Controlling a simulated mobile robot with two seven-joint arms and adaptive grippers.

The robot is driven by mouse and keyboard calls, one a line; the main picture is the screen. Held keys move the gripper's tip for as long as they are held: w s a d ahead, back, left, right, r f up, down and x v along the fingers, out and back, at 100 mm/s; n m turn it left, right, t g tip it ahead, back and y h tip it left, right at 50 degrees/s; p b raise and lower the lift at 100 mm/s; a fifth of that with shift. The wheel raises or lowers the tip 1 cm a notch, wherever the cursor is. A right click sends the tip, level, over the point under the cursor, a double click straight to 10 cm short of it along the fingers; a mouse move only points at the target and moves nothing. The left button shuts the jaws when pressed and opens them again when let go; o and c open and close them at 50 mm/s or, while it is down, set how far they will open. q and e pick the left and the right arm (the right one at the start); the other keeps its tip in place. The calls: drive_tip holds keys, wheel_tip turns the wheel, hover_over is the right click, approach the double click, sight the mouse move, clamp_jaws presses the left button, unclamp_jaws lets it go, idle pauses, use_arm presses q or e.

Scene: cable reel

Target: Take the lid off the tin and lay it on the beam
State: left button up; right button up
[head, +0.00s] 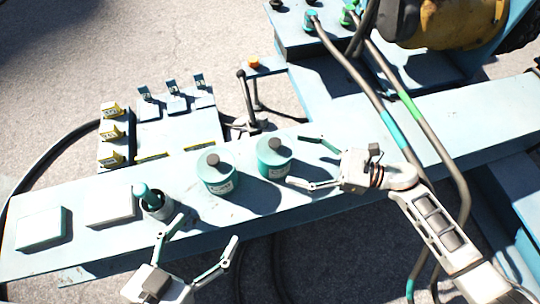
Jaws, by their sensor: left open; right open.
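Two teal tins with dark knobbed lids stand upright on the pale blue beam (330,197): a left tin (221,183) and a right tin (273,168). The left tin's lid (214,162) and the right tin's lid (276,147) are both on. My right gripper (296,160) is open and empty, reaching in from the right, its fingertips spread just beside the right tin. I cannot tell whether they touch it. My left gripper (203,234) is open and empty at the beam's front edge, below the left tin.
A dark cup holding a teal-topped item (152,203) and two flat pale blocks (110,206) (41,228) lie left on the beam. Behind is a panel (178,122) with yellow and blue parts. Cables (430,140) cross the beam at right, near my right arm.

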sight(274, 154)
drive_tip(key=shift+w+a, duration=0.1)
drive_tip(key=shift+a, duration=0.45)
drive_tip(key=x, duration=0.5)
drive_tip(key=shift+f, duration=0.4)
drive_tip(key=shift+a, duration=0.3)
drive_tip(key=shift+c, duration=0.5)
drive_tip(key=c, duration=1.5)
drive_tip(key=shift+o, duration=0.2)
drive_tip(key=shift+r, duration=0.15)
